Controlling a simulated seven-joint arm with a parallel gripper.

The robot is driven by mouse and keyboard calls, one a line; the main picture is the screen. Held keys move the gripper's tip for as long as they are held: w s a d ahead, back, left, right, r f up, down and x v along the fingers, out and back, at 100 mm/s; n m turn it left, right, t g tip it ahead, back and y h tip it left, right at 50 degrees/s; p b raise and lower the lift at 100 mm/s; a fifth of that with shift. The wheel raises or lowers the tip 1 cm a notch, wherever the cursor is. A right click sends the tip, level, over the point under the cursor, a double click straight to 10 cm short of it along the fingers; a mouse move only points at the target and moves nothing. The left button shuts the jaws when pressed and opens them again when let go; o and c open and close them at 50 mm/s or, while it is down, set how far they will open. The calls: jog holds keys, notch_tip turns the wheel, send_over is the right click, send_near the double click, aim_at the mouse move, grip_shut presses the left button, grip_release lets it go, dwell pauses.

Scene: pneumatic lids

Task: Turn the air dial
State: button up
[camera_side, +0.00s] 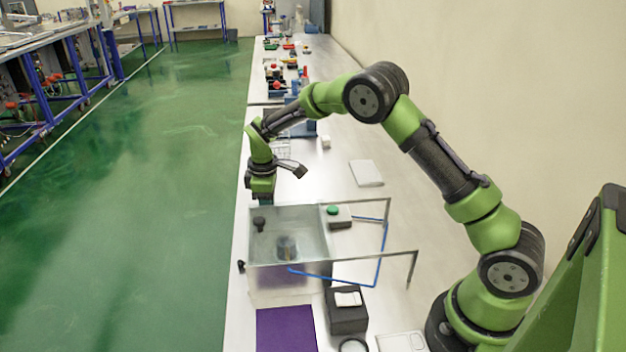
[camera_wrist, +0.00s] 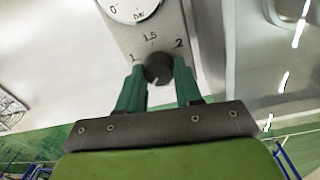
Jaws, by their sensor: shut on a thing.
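The air dial is a dark round knob (camera_wrist: 159,66) on a grey plate (camera_wrist: 177,28) in the wrist view. The marks 1, 1.5 and 2 stand around it, and a pale line shows on its lower part. My gripper (camera_wrist: 158,77) has its green fingers on either side of the knob, shut on it. Part of a white round gauge (camera_wrist: 128,6) shows above the marks, cut by the picture edge. In the side view my gripper (camera_side: 263,196) points down at the far edge of a clear box (camera_side: 310,238); the knob is hidden there.
The clear box holds a dark cylinder (camera_side: 287,248). A green button (camera_side: 333,210) on a grey block, blue tubing (camera_side: 379,262) and metal rods lie to its right. A purple mat (camera_side: 286,330) and a black block (camera_side: 347,318) are nearer. A white plate (camera_side: 366,172) lies behind.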

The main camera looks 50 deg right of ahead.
jog(key=m, duration=0.7)
jog(key=shift+d, duration=0.15)
jog(key=m, duration=0.6)
jog(key=shift+d+m, duration=0.1)
jog(key=shift+m, duration=0.3)
jog(key=m, duration=0.6)
jog(key=shift+g, duration=0.3)
jog(key=m, duration=0.6)
jog(key=shift+s+m, duration=0.1)
jog(key=shift+m, duration=0.2)
jog(key=o, duration=0.8)
jog(key=shift+c, duration=0.2)
notch_tip(320, 180, up, 17)
jog(key=shift+w, duration=0.35)
